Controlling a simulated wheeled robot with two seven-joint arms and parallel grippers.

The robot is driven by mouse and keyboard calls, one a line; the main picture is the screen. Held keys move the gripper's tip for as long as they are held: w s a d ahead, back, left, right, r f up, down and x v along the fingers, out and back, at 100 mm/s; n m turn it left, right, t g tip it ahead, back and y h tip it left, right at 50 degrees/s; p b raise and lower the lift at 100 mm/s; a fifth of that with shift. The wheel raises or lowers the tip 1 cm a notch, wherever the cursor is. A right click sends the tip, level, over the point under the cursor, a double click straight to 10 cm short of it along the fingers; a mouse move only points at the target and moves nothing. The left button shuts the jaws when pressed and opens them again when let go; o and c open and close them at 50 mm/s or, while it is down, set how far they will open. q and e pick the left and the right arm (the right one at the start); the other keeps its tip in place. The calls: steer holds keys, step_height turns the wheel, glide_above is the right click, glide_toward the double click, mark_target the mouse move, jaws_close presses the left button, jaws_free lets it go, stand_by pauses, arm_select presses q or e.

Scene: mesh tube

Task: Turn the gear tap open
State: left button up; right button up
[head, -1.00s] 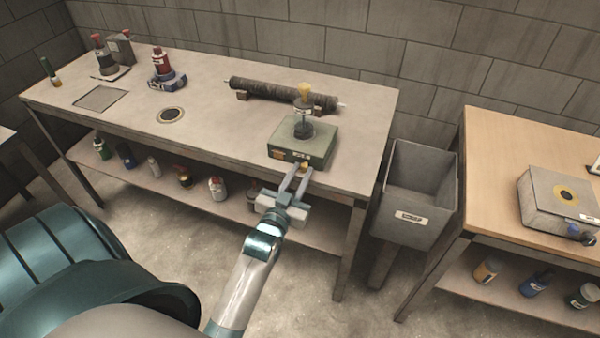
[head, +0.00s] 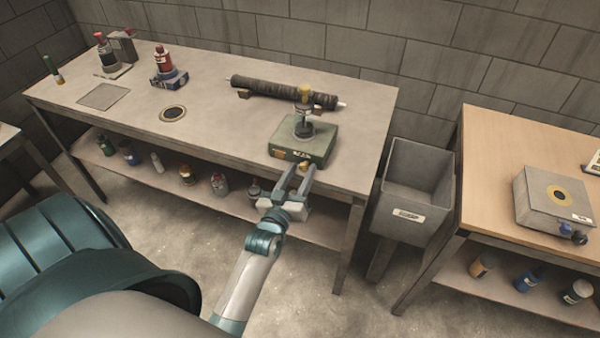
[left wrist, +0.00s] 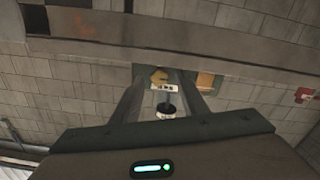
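My right gripper is in neither view.
A grey bin (head: 416,185) stands to the right, then a wooden table (head: 490,180). Several bottles stand on the lower shelf.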

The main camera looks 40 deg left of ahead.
arm_select(q)
steer(key=shift+s, duration=0.1)
steer(key=shift+s+d, duration=0.15)
steer(key=shift+s, duration=0.3)
steer(key=b+v, duration=0.3)
steer(key=v, duration=1.3)
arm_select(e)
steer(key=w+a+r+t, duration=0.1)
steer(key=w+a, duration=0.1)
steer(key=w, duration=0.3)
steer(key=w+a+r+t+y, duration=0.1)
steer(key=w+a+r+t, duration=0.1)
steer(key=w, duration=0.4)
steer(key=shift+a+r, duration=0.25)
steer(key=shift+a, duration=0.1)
arm_select(q)
steer(key=shift+s, duration=0.15)
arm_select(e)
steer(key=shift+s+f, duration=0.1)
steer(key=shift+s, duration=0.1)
